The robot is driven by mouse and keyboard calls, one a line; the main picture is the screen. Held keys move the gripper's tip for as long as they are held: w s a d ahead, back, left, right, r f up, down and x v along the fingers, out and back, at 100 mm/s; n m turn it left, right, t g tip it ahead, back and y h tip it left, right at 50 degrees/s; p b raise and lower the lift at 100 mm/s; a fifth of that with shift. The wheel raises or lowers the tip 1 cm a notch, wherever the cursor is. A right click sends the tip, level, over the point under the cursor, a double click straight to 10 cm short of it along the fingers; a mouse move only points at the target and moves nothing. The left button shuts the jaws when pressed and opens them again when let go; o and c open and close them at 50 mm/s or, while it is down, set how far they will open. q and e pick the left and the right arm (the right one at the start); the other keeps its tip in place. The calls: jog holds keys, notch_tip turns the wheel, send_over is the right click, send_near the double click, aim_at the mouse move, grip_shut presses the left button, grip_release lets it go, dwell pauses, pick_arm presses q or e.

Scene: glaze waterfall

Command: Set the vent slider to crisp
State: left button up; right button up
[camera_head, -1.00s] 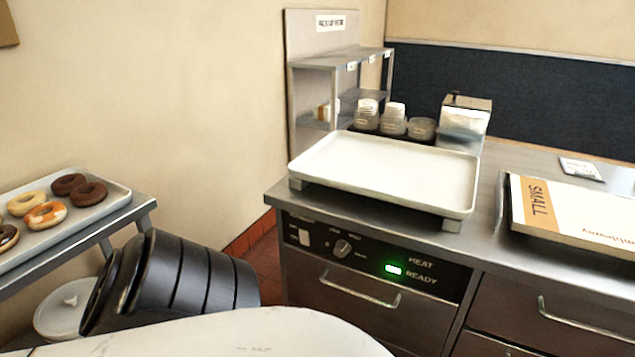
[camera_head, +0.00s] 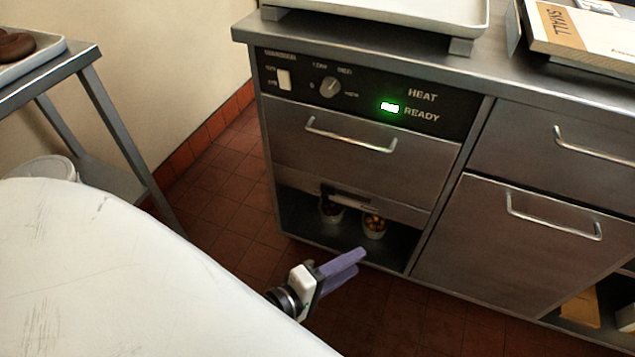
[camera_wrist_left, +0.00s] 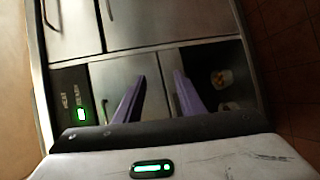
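A dark horizontal slot with a pale strip (camera_head: 345,198), which looks like the vent slider, sits in the lower metal panel (camera_head: 400,209) under the upper drawer. Its markings and exact setting are too small to read. My left gripper (camera_head: 362,262), with purple fingers, is in front of and below that panel, near the open shelf bay, apart from the slot. In the left wrist view my left gripper (camera_wrist_left: 160,76) shows its fingers spread with nothing between them. The slider cannot be made out clearly there. My right gripper is not in view.
A control strip (camera_head: 455,122) with a knob (camera_head: 329,87), a white switch (camera_head: 284,79) and a green ready light (camera_head: 390,107) is above the drawer handle (camera_head: 350,139). Small cups (camera_head: 374,228) stand in the open bay. A rack (camera_head: 92,95) stands left; red floor is clear between.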

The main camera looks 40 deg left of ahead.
pick_arm(q)
jog(key=w+a+f+n+t+y+b, duration=0.35)
jog(key=a+f+n+b, duration=0.25)
jog(key=n, duration=0.5)
jog(key=n+y+b, duration=0.5)
jog(key=n, duration=0.7)
send_near(324, 196)
jog(key=shift+n+g, duration=0.25)
jog(key=shift+n, duration=0.05)
jog(key=b+x, duration=0.1)
jog(key=x, duration=0.7)
jog(key=shift+w+r+b, duration=0.1)
jog(key=shift+w+b, duration=0.25)
jog(key=shift+w, duration=0.05)
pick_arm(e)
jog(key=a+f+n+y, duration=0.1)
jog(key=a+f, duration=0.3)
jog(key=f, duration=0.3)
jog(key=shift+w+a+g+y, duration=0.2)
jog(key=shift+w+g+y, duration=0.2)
pick_arm(q)
grip_shut()
